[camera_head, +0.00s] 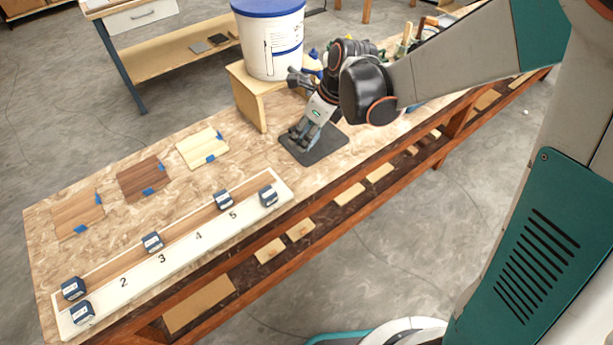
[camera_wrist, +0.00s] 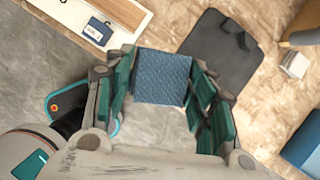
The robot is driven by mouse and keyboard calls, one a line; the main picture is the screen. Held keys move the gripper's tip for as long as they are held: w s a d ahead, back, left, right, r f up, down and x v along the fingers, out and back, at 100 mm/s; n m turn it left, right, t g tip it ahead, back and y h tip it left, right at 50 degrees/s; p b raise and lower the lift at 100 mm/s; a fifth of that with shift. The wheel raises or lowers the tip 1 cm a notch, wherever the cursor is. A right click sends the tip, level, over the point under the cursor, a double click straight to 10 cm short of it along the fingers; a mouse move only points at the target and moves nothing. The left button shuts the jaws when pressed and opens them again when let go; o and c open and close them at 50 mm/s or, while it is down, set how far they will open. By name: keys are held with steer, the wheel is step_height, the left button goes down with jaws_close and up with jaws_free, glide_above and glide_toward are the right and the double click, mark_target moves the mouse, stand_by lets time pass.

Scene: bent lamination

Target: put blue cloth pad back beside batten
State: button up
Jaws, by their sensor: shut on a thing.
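The blue cloth pad (camera_wrist: 162,78) is held between the fingers of my gripper (camera_wrist: 160,85) in the wrist view, with grey floor showing around it. In the head view my gripper (camera_head: 303,135) appears in front of the dark mat (camera_head: 322,148), and the pad cannot be made out there. The mat (camera_wrist: 205,45) lies to the upper right of the pad in the wrist view. A long wooden batten (camera_head: 185,226) lies along a white board with numbers (camera_head: 180,253), left of my gripper in the head view.
Several dark blue blocks (camera_head: 152,242) sit along the batten and board. Three wood samples (camera_head: 144,179) with blue tape lie behind them. A white bucket (camera_head: 270,45) with a blue rim stands on a wooden stand (camera_head: 247,103) behind my gripper. Bare bench lies between samples and mat.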

mark_target(303, 179)
step_height(303, 179, down, 17)
steer(key=b, duration=0.5)
steer(key=shift+f, duration=0.1)
steer(key=shift+f, duration=0.15)
steer(key=o, duration=1)
steer(key=shift+r, duration=0.2)
